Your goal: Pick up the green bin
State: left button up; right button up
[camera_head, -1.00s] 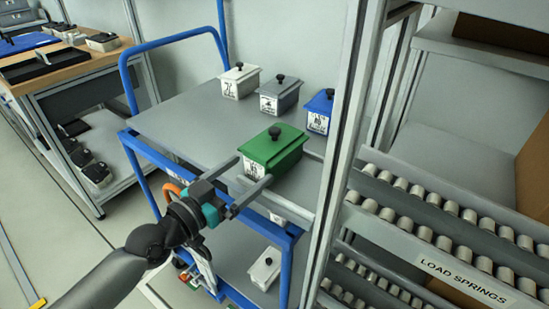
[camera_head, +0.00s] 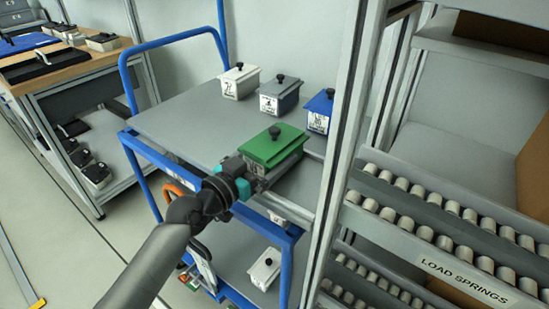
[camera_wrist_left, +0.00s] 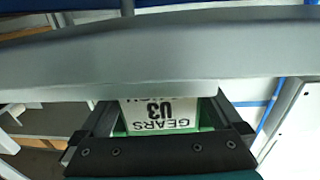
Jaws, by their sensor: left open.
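The green bin (camera_head: 275,146), with a green lid and a black knob, sits upright at the front of the cart's grey top shelf. My left gripper (camera_head: 262,176) is at its near end, jaws open, partly hiding that end. In the left wrist view the bin's white label (camera_wrist_left: 158,114), reading GEARS U3, appears upside down between the two open fingers (camera_wrist_left: 158,118). Narrow green edges show beside the label. Whether the fingers touch the bin's sides cannot be told. My right gripper is not in view.
The cart shelf (camera_head: 180,120) also holds a white bin (camera_head: 240,83), a grey bin (camera_head: 279,96) and a blue bin (camera_head: 317,113) behind. A metal post (camera_head: 340,140) and roller rack stand close on the right. Another white bin (camera_head: 264,270) sits on the lower shelf.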

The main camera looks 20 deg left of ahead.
pick_arm(q)
grip_shut()
jog(key=shift+r, duration=0.15)
dwell(0.9)
